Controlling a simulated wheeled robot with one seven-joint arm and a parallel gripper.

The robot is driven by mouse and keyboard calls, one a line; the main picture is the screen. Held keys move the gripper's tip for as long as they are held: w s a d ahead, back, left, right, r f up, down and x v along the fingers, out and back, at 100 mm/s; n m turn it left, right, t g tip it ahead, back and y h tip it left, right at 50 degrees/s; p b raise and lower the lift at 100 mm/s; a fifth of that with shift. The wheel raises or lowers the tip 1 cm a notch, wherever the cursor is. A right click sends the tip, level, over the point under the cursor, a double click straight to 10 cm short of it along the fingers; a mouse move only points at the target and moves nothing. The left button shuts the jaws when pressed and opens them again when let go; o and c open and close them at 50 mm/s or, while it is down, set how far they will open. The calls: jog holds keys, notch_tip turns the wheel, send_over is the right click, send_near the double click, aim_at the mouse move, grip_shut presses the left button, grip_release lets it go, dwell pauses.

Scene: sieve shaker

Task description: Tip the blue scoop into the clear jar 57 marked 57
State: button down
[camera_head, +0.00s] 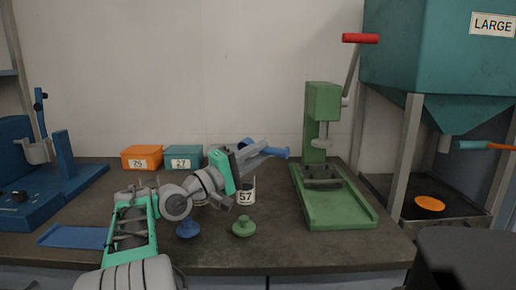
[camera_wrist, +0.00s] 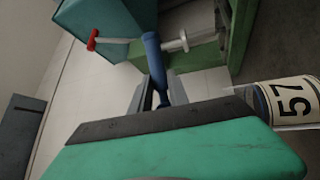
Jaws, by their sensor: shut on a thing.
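My gripper (camera_head: 256,158) is shut on the blue scoop (camera_head: 279,152) and holds it in the air above the bench, behind and above the clear jar 57 (camera_head: 251,184). The scoop's blue handle (camera_wrist: 153,58) also shows in the wrist view, rising from between the finger ends (camera_wrist: 157,98). The jar stands upright on the bench with its white label marked 57, and shows at the right edge of the wrist view (camera_wrist: 291,99). My gripper hides part of the jar and most of the scoop's bowl, so I cannot tell what the scoop holds.
An orange box (camera_head: 142,158) and a teal box (camera_head: 184,158) stand at the back. A green knob-shaped piece (camera_head: 243,227) and a blue one (camera_head: 187,228) stand in front. A green press (camera_head: 323,135) is to the right, a blue machine (camera_head: 40,185) at the left. A blue plate (camera_head: 75,237) lies front left.

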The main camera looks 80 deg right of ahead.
jog(key=t+y+p, duration=0.1)
jog(key=p, duration=0.3)
jog(key=r+n+t+p, duration=0.1)
jog(key=p, duration=0.4)
jog(key=shift+s+d+r+y, duration=0.1)
jog(key=shift+d+r+y, duration=0.2)
jog(key=shift+y, duration=0.1)
jog(key=r+n+t+y+p, duration=0.1)
jog(key=y+p, duration=0.1)
jog(key=p, duration=0.6)
jog(key=shift+d, duration=0.15)
jog(key=p, duration=0.3)
jog(key=t+y+p, duration=0.1)
jog(key=p, duration=0.3)
jog(key=shift+s+d+r+n+y, duration=0.1)
jog(key=shift+d+r+n+y, duration=0.1)
jog(key=shift+r+n+y, duration=0.15)
jog(key=shift+f+t+p, duration=0.1)
jog(key=shift+t+p, duration=0.2)
jog(key=shift+p, duration=0.1)
jog(key=shift+f, duration=0.3)
